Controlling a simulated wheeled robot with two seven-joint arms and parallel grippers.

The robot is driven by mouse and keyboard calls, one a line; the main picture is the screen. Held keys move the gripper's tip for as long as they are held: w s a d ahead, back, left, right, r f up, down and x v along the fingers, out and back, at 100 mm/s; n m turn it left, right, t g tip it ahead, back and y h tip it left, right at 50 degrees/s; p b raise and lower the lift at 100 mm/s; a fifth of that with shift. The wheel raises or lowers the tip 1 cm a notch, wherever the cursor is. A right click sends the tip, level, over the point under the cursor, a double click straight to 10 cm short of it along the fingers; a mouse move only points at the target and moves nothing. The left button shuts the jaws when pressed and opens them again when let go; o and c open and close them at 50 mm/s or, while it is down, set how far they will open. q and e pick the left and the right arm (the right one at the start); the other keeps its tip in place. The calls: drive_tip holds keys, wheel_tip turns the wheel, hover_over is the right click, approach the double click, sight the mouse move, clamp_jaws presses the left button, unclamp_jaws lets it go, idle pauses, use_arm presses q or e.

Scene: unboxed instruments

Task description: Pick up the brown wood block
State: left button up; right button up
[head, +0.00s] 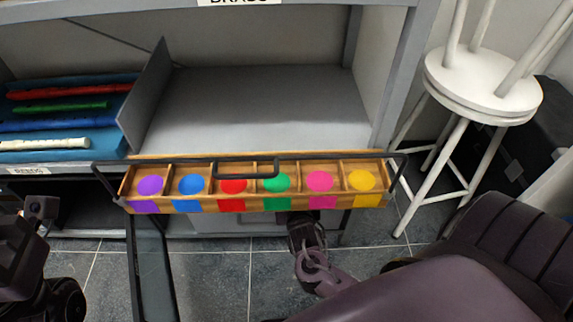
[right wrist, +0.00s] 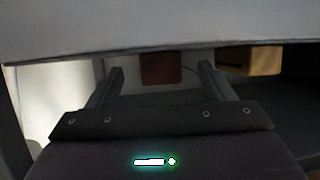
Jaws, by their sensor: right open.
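A brown wood block (right wrist: 160,68) shows in the right wrist view, ahead of my right gripper and between its two fingers as seen from there. Its top is partly cut off by the pale shelf edge above. My right gripper (right wrist: 162,75) is open, with nothing touching its fingers that I can make out. In the head view my right wrist goes in under the wooden tray, which hides the fingers and the block. My left gripper (head: 40,208) is at the left edge of the head view, and its jaws are unclear.
A lighter wood block (right wrist: 250,60) sits right of the brown one. A pale shelf (right wrist: 150,30) hangs low overhead. A wooden tray with coloured compartments (head: 380,200) juts out above my right wrist. White stools (head: 480,85) stand right. Coloured flutes (head: 60,107) lie on the left shelf.

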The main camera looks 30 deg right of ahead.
drive_tip(key=w+d+b, duration=0.1)
drive_tip(key=w, duration=0.1)
drive_tip(key=w+d, duration=0.1)
drive_tip(key=w, duration=0.1)
drive_tip(key=w+d+b, duration=0.1)
drive_tip(key=w, duration=0.1)
drive_tip(key=shift+f+b, duration=0.1)
drive_tip(key=shift+b, duration=0.25)
drive_tip(key=shift+w+f, duration=0.15)
drive_tip(key=shift+f, duration=0.05)
drive_tip(key=shift+w+d+b, duration=0.15)
drive_tip(key=shift+w+b, duration=0.05)
drive_tip(key=shift+b, duration=0.1)
drive_tip(key=shift+r, duration=0.1)
drive_tip(key=c, duration=1.2)
